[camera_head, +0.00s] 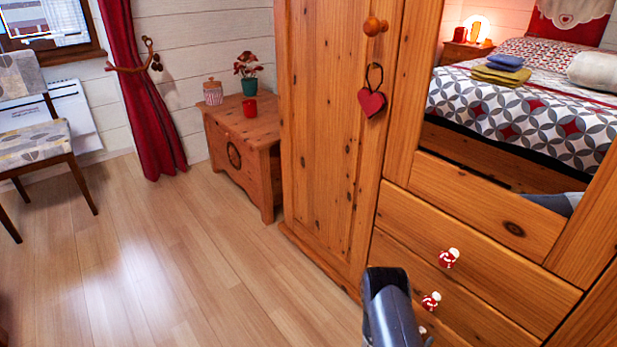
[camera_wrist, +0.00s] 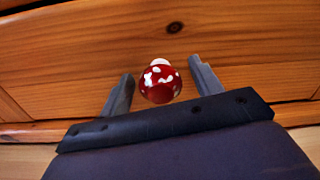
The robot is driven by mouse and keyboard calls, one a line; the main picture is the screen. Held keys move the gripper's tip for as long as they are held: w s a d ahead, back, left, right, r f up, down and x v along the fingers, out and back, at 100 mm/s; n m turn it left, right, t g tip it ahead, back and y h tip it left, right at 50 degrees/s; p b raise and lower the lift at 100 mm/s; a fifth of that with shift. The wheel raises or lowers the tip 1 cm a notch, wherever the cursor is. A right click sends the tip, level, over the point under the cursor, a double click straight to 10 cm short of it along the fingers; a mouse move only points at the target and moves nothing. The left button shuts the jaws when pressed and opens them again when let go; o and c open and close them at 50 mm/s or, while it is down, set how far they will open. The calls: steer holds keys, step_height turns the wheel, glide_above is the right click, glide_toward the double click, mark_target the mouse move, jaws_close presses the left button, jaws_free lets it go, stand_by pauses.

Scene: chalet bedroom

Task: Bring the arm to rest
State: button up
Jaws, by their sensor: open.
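My gripper (camera_wrist: 161,78) is open in the wrist view, with one grey finger on each side of a red-and-white round knob (camera_wrist: 160,84). The knob sits on a wooden drawer front (camera_wrist: 70,65), and a gap shows between it and each finger. I cannot tell how far the fingertips are from the drawer front. In the head view my grey arm (camera_head: 388,305) reaches in at the bottom, close to the lower drawers of the wardrobe (camera_head: 330,130). My fingers are hidden there behind the arm.
Two knobs show clearly on the drawer fronts, an upper one (camera_head: 447,259) and a lower one (camera_head: 431,302). A red heart (camera_head: 372,102) hangs on the wardrobe door. A small wooden chest (camera_head: 245,135) and a chair (camera_head: 35,140) stand further left. The wooden floor (camera_head: 190,260) between is clear.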

steer(key=shift+v, duration=1.5)
